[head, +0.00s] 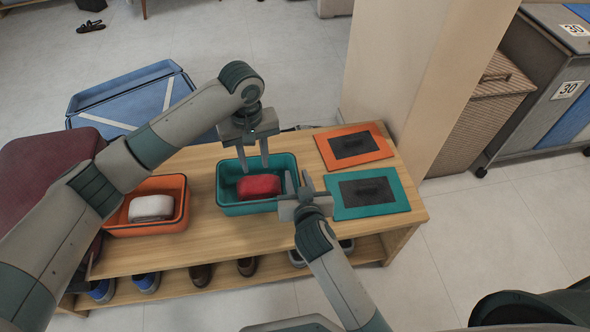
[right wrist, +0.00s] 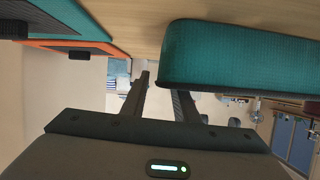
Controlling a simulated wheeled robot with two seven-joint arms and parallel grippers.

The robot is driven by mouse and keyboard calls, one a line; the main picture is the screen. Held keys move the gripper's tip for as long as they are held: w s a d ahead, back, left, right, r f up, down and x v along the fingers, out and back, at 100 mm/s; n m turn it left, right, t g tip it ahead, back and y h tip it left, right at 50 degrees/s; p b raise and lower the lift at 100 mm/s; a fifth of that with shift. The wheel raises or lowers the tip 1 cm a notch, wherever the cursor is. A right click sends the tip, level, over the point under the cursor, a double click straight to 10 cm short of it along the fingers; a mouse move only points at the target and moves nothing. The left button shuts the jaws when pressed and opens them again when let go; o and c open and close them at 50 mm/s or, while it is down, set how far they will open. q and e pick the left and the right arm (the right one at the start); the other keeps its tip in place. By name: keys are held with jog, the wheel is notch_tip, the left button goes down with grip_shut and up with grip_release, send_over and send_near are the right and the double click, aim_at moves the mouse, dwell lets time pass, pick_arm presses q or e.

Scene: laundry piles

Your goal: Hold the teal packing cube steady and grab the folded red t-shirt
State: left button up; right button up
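The teal packing cube (head: 230,208) is an open box on the wooden bench. The folded red t-shirt (head: 258,186) lies inside it. My left gripper (head: 254,164) points down over the cube's far part, fingers apart, its tips close above the shirt with nothing between them. My right gripper (head: 298,182) is at the cube's right end, fingers apart, seemingly one on each side of the end wall. In the right wrist view, the cube (right wrist: 235,55) hides the tip of one finger, and the other finger is clear of it; contact cannot be told.
An orange cube (head: 184,215) with a white folded item (head: 151,207) stands left on the bench. Orange (head: 327,150) and teal (head: 345,207) lids with dark panels lie to the right. Shoes (head: 147,282) sit on the lower shelf. A blue bin (head: 120,88) stands behind, and a pillar (head: 385,80) behind right.

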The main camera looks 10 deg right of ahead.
aim_at(295, 170)
jog(key=shift+x, duration=2.15)
jog(key=shift+c, duration=0.3)
grip_shut()
pick_arm(q)
jog(key=o, duration=0.9)
jog(key=m, duration=0.2)
jog(key=m+h, duration=0.1)
jog(key=m, duration=0.2)
jog(key=shift+s+a+f, duration=0.1)
jog(key=shift+s+a, duration=0.1)
jog(key=shift+a, duration=0.2)
jog(key=m, duration=0.2)
jog(key=a+m+h, duration=0.1)
jog(key=m, duration=0.2)
jog(key=shift+a+h, duration=0.15)
jog(key=shift+h, duration=0.15)
jog(key=m, duration=0.1)
jog(key=a+m, duration=0.1)
jog(key=m, duration=0.1)
jog(key=m+h, duration=0.1)
jog(key=m, duration=0.1)
jog(key=shift+a, duration=0.4)
jog(key=a+m, duration=0.1)
jog(key=m, duration=0.1)
jog(key=a+m+h, duration=0.1)
jog(key=m, duration=0.1)
jog(key=shift+w+m, duration=0.15)
jog(key=shift+m, duration=0.25)
